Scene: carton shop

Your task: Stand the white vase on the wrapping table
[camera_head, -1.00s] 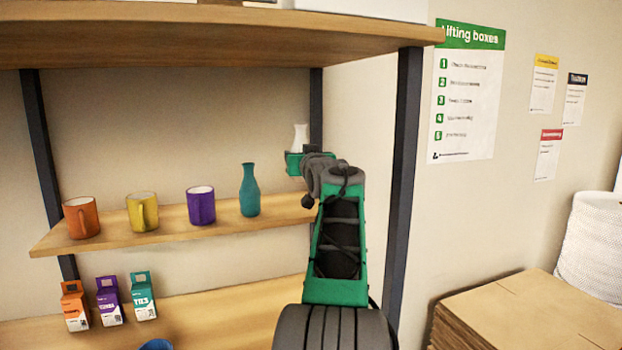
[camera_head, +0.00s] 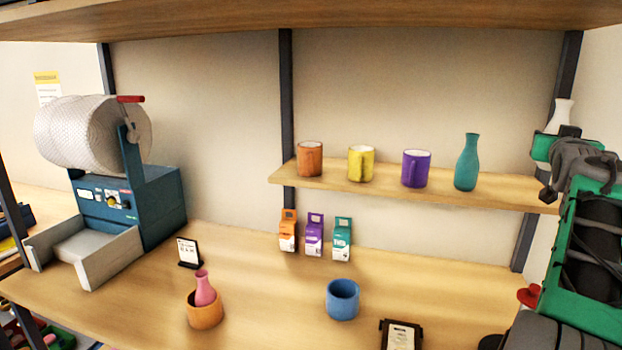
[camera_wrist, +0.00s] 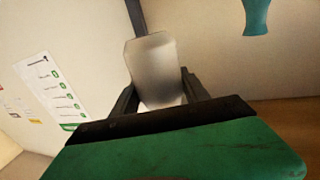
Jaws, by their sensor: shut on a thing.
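The white vase (camera_head: 561,114) shows at the upper right of the head view, upright, with its lower part hidden behind my gripper (camera_head: 556,140). In the wrist view the vase (camera_wrist: 156,70) stands between the two dark fingers of my gripper (camera_wrist: 161,93), which is shut on it. The wooden wrapping table (camera_head: 250,270) spreads below, across the lower part of the head view. My gripper is at the right end of the small shelf, higher than the table top.
The small shelf (camera_head: 330,181) holds orange, yellow and purple mugs and a teal vase (camera_head: 467,163). On the table are three small cartons, a blue cup (camera_head: 342,299), a pink vase (camera_head: 204,288) in an orange pot, and a bubble-wrap machine (camera_head: 130,205). Bare wood lies between them.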

